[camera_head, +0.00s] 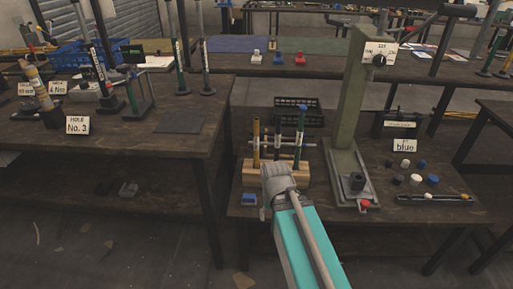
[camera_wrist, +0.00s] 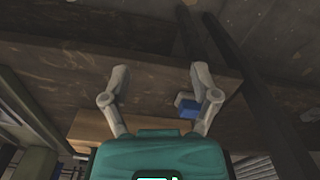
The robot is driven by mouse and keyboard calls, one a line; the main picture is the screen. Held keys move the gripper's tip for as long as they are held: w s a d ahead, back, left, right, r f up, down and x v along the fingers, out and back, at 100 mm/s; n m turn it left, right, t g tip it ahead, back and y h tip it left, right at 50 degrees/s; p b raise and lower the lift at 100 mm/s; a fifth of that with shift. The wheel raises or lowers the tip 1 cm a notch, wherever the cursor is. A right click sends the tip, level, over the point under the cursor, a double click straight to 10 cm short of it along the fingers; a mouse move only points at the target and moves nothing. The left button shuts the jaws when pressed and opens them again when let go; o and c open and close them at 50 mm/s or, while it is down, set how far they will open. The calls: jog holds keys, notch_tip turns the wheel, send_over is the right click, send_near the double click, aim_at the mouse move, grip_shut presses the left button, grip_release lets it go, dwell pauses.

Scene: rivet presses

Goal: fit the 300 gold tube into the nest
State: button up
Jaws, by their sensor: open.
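A gold tube (camera_head: 256,140) stands upright in a wooden rack (camera_head: 263,176) on the middle bench; no number is readable on it. Another yellowish tube (camera_head: 38,84) leans in a dark holder on the left bench. A green rivet press (camera_head: 349,110) stands right of the rack. A dark block (camera_head: 357,181) on its base may be the nest; I cannot tell. My gripper (camera_head: 274,172) is in front of the rack, hiding part of it. In the wrist view my gripper (camera_wrist: 160,70) is open, its fingers wide apart with nothing between the tips.
A blue block (camera_head: 249,199) sits left of my gripper; a blue block also shows by the right finger in the wrist view (camera_wrist: 187,105). A black crate (camera_head: 298,111) stands behind. Small caps and a "blue" sign (camera_head: 404,146) lie right of the press.

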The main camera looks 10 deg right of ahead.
jog(key=shift+c, duration=0.5)
notch_tip(320, 180, up, 30)
jog(key=n+p, duration=1.8)
jog(key=p, duration=1.2)
send_over(257, 126)
jog(key=shift+w+r, duration=0.1)
jog(key=shift+w, duration=0.25)
notch_tip(257, 126, down, 9)
jog(key=b, duration=0.8)
jog(key=shift+r, duration=0.15)
